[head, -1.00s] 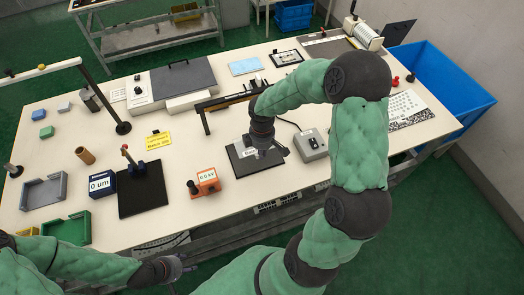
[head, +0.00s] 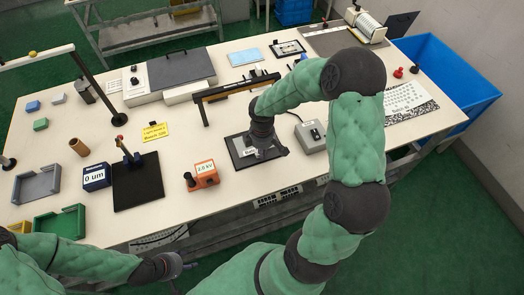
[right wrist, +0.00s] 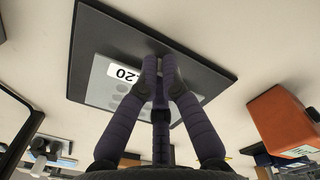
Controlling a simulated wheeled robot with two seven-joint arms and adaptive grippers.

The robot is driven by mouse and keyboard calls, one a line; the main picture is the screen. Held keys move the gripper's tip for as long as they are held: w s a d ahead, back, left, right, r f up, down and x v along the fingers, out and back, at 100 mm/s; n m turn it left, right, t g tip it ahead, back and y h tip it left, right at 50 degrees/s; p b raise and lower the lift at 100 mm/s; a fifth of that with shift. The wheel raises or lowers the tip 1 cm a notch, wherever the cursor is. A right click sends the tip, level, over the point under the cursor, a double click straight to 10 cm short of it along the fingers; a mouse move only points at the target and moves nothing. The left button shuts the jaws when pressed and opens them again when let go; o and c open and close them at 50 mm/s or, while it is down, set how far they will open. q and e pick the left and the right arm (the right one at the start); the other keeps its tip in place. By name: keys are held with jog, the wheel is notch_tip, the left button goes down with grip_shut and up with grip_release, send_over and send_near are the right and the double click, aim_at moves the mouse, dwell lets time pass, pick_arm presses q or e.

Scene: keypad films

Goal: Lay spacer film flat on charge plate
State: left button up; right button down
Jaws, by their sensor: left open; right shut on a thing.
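The charge plate (head: 238,161), a dark flat plate, lies near the table's front middle, partly under my right gripper (head: 266,150). In the right wrist view the plate (right wrist: 85,45) fills the upper middle. The spacer film (right wrist: 100,92), a grey sheet with a white label reading 20, is over the plate, within its outline. My right gripper (right wrist: 161,75) is shut on the film at its edge. The fingers hide part of the film; I cannot tell if all of it touches the plate. My left gripper (head: 182,264) is open and empty, off the table's front edge.
An orange meter box (head: 204,175) stands left of the plate, and a grey switch box (head: 312,137) stands right. A dark board with a post (head: 138,185) lies further left.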

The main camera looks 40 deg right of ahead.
jog(key=shift+f, duration=0.4)
dwell(0.3)
jog(key=c, duration=1.3)
grip_release()
jog(key=shift+c, duration=0.2)
notch_tip(320, 180, up, 12)
